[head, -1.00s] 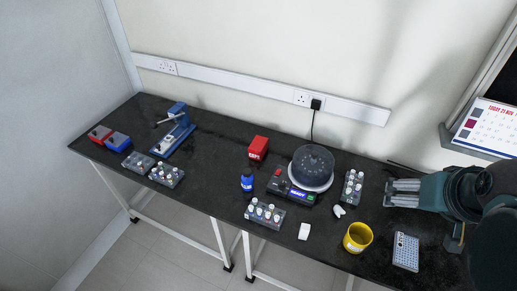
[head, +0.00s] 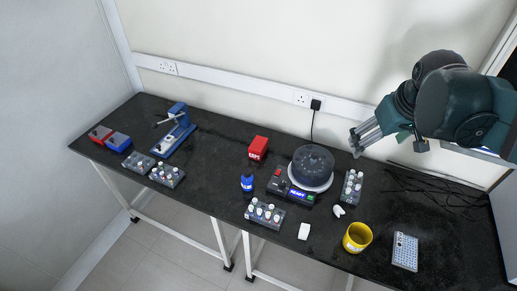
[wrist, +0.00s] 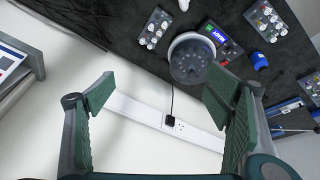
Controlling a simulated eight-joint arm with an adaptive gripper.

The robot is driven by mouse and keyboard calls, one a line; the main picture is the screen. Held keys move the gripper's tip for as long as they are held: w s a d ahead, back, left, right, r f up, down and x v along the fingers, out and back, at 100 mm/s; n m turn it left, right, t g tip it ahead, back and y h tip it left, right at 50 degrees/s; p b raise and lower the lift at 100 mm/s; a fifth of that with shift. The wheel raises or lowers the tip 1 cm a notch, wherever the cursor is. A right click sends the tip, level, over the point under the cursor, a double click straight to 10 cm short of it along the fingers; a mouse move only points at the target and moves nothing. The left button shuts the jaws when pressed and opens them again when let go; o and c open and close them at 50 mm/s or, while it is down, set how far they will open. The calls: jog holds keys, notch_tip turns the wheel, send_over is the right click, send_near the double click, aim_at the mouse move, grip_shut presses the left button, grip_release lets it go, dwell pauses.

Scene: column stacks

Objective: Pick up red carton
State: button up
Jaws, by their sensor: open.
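The red carton (head: 258,148) stands upright on the black bench near the back wall, left of the round clear-lidded device, in the head view. My gripper (head: 356,143) is raised above the back of the bench, to the right of the carton and of the round device, well apart from both. In the wrist view my gripper (wrist: 160,92) has its two green-padded fingers spread wide with nothing between them. The carton is not clearly seen in the wrist view; the right finger may hide most of it.
The round device (head: 312,167) stands between carton and gripper. A blue bottle (head: 247,180), a control unit (head: 291,190) and a vial rack (head: 264,213) are in front of the carton. A yellow cup (head: 357,237) is at front right.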

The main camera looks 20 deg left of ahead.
jog(key=w+a+f+n+g, duration=0.1)
jog(key=w+a+f+n, duration=0.2)
jog(key=w+a, duration=0.6)
jog(key=n+g+h+p, duration=0.1)
jog(key=n+g, duration=0.2)
jog(key=n, duration=0.6)
send_over(259, 143)
jog(key=f, duration=2.3)
jog(key=shift+w+d+f, duration=0.15)
jog(key=shift+d+f, duration=0.05)
jog(key=shift+a+f, duration=0.25)
jog(key=shift+f, duration=1.3)
